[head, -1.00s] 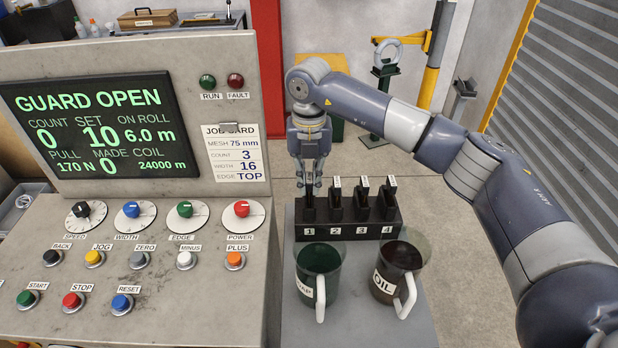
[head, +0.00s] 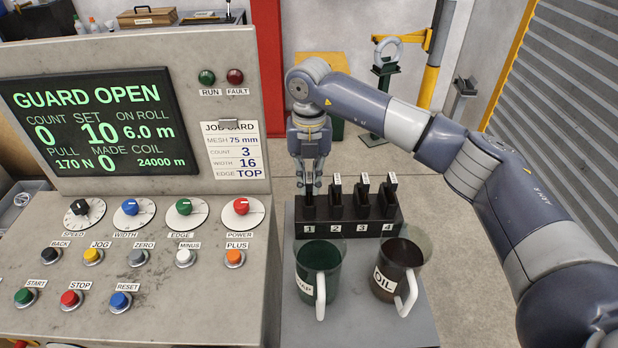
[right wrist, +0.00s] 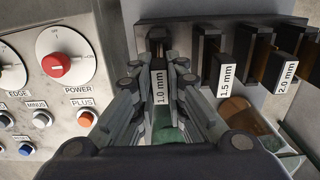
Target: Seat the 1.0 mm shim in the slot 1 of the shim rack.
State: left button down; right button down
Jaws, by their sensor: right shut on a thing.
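The shim rack (head: 347,229) is a dark block with slots numbered 1 to 4 along its front. My right gripper (head: 309,190) points down over slot 1 at the rack's left end. In the right wrist view, my right gripper (right wrist: 161,92) is shut on the 1.0 mm shim (right wrist: 160,87), whose white label faces up between the fingers. The shim looks upright and in line with slot 1. Its lower end is at the slot, but the fingers and rack hide how deep it sits. My left gripper is out of view.
Shims labelled 1.5 mm (right wrist: 227,76) and 2.0 mm (right wrist: 286,74) stand in the neighbouring slots, with another in slot 4 (head: 391,181). A green mug (head: 320,262) and an OIL mug (head: 411,258) stand in front of the rack. The control panel (head: 200,290) is close on the left.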

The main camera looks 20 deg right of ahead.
jog(key=shift+f, duration=0.15)
dwell(0.4)
jog(key=c, duration=1.5)
grip_release()
jog(key=shift+c, duration=0.2)
jog(key=shift+r+p, duration=2.05)
jog(key=shift+r, duration=2)
